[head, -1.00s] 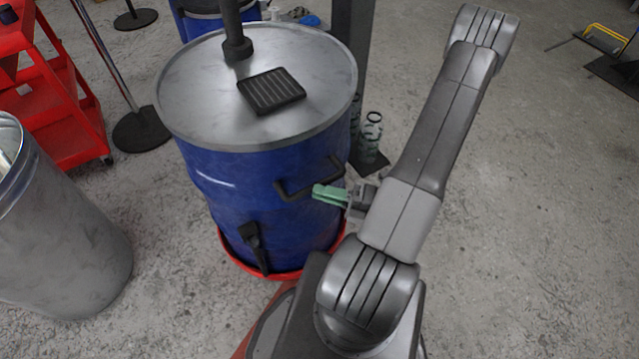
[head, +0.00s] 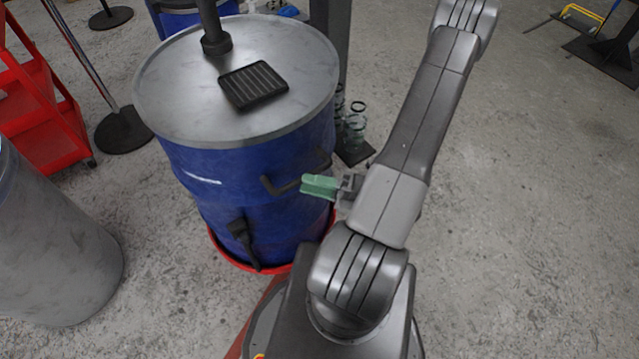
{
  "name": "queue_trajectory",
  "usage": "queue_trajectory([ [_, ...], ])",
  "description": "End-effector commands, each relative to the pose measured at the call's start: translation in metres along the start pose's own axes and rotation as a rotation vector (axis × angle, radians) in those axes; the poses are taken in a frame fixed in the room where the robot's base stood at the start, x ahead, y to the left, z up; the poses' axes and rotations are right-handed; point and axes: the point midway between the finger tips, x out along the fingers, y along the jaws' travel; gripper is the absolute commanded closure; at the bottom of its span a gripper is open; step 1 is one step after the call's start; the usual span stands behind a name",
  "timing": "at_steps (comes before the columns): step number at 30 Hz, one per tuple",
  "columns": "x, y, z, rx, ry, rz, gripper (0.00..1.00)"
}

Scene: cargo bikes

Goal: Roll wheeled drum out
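The wheeled drum (head: 215,178) is blue with a grey metal lid and stands upright in a red base ring (head: 229,259). A black bar handle (head: 281,187) sticks out from its side, facing me. My gripper (head: 308,187) has green fingers and is at the right end of this handle. From this angle I cannot tell whether the fingers are around the handle or only in front of it, nor how far apart they are. The wheels under the drum are hidden.
A grey metal bin (head: 55,250) stands left of the drum, with a red cart (head: 40,110) behind it. A dark post (head: 331,60) and glass jars (head: 355,128) stand close behind the drum's right side. The concrete floor to the right is open.

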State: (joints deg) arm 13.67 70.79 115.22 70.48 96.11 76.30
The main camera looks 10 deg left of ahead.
Motion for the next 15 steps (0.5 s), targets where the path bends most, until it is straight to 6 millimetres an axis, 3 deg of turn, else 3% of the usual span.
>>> queue_trajectory([
  [8, -0.022, -0.001, 0.001, -0.002, -0.006, -0.002, 0.62],
  [15, -0.064, -0.001, 0.001, -0.003, -0.006, -0.003, 0.62],
])
